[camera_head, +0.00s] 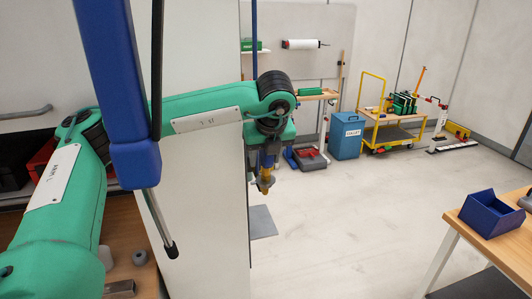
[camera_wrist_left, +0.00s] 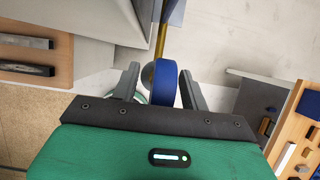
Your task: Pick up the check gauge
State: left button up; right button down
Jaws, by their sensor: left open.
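I cannot tell for certain which thing is the check gauge. In the left wrist view, a blue round piece (camera_wrist_left: 164,84) shows between the two dark fingers of my left gripper (camera_wrist_left: 159,75), with a yellow rod beyond it. Whether the fingers touch it is unclear. In the head view, my left gripper (camera_head: 266,180) points down at the end of the green arm, beside the pale panel. Blue and brass-coloured parts show at its tip, too small to separate clearly. The gripper is open. My right gripper is not in view.
A wooden bench (camera_head: 123,225) at lower left carries small grey parts. A pale panel (camera_head: 205,190) stands behind the arm. A blue open bin (camera_head: 491,213) sits on a wooden table at right. A yellow trolley (camera_head: 388,133) stands at the back. The floor between is clear.

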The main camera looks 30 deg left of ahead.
pick_arm(q)
grip_shut()
